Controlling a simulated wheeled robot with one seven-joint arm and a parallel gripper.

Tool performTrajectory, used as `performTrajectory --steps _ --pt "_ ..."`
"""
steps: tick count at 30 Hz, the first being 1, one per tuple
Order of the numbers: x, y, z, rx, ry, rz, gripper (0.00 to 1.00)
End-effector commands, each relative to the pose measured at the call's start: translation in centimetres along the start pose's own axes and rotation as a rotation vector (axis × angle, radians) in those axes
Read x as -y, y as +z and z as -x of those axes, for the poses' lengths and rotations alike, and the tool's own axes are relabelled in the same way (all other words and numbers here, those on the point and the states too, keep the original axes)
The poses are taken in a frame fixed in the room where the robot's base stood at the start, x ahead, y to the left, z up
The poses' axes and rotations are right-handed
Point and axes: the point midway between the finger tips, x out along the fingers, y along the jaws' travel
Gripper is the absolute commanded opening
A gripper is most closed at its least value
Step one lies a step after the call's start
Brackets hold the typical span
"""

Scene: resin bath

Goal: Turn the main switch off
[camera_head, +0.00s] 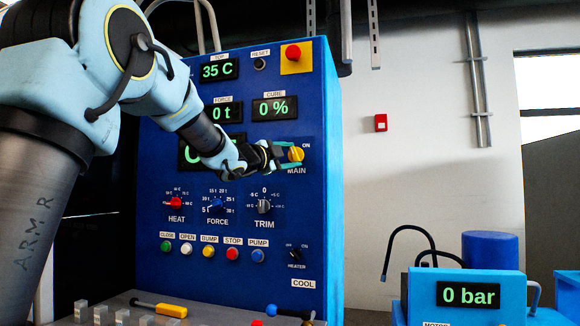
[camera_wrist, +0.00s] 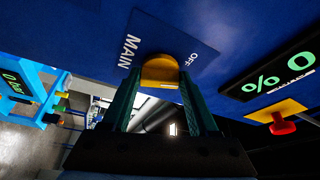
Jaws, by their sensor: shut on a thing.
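I cannot tell which mark the knob points to.
The blue control panel (camera_head: 280,243) carries displays, a red emergency button (camera_head: 293,52), HEAT, FORCE and TRIM knobs, and several push buttons below. A shelf with a yellow-handled tool (camera_head: 171,310) juts out at the bottom. A blue pump unit (camera_head: 508,286) stands at right.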

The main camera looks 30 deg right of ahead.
Motion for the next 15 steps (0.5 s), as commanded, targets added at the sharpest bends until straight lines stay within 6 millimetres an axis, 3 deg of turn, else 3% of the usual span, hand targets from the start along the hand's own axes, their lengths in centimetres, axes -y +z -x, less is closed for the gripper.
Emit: performTrajectory --steps 15 --pt "-0.68 0.14 0.04 0.002 -0.132 0.322 0.04"
